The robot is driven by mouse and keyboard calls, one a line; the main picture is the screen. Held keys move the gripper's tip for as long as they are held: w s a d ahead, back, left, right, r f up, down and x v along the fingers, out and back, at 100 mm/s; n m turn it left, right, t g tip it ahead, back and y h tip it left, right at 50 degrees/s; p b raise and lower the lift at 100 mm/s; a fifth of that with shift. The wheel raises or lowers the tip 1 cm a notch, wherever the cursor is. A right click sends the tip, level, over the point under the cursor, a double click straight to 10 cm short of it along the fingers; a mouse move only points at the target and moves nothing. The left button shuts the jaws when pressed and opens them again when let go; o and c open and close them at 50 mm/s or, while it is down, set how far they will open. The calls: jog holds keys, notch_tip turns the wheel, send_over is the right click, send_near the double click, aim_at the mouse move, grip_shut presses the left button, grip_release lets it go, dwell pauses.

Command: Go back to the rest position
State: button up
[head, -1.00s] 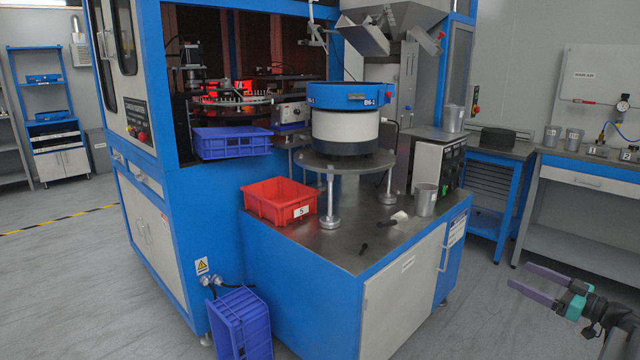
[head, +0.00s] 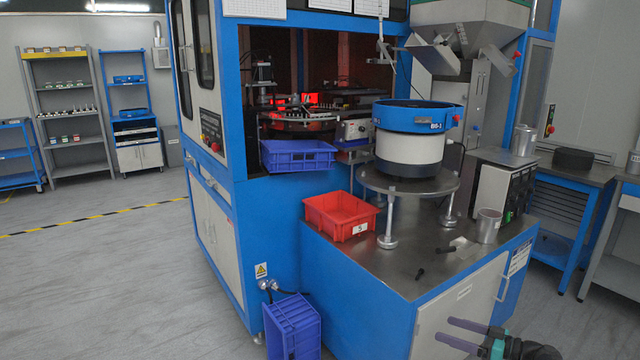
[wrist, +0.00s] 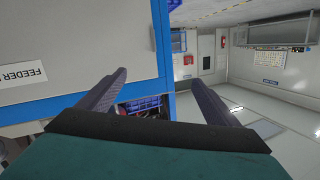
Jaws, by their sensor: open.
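My gripper (head: 466,334) shows at the bottom right of the head view, in front of the white door of the feeder cabinet (head: 455,318). Its two purple fingers are apart with nothing between them. In the wrist view my gripper (wrist: 160,85) is also open and empty. Behind the fingers there, the cabinet side with a "FEEDER" label (wrist: 22,78) fills the upper left. Most of my arm is outside the head view.
A red bin (head: 340,214) sits on the metal worktop beside the bowl feeder (head: 418,150). A blue crate (head: 298,155) hangs at the machine opening. Another blue crate (head: 292,325) stands on the floor against the cabinet. The floor (head: 120,270) at left is clear.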

jog(key=s+a+f+g+p, duration=0.25)
jog(key=s+a+f, duration=0.2)
jog(key=a, duration=0.55)
jog(key=s+a+f+g+p, duration=0.25)
jog(key=a+f+g, duration=0.2)
jog(key=a, duration=0.45)
jog(key=s+a+f+g+p, duration=0.15)
jog(key=s+a+f, duration=0.35)
jog(key=a, duration=0.5)
jog(key=s+a+f+g+h+p, duration=0.1)
jog(key=s+a+f+g+h, duration=0.15)
jog(key=s, duration=0.45)
jog(key=s+a+f+g+h+p, duration=0.2)
jog(key=s+f, duration=0.2)
jog(key=s, duration=0.4)
jog(key=s+a+f+g+h+p, duration=0.1)
jog(key=s+a+f+g+h, duration=0.15)
jog(key=s, duration=0.45)
jog(key=s+d+f+m+h, duration=0.2)
jog(key=s+d+m+h, duration=0.3)
jog(key=d, duration=0.6)
jog(key=shift+s+d+f+m+h+p, duration=0.15)
jog(key=shift+s+d+m+h+p, duration=0.15)
jog(key=shift+s+m, duration=0.75)
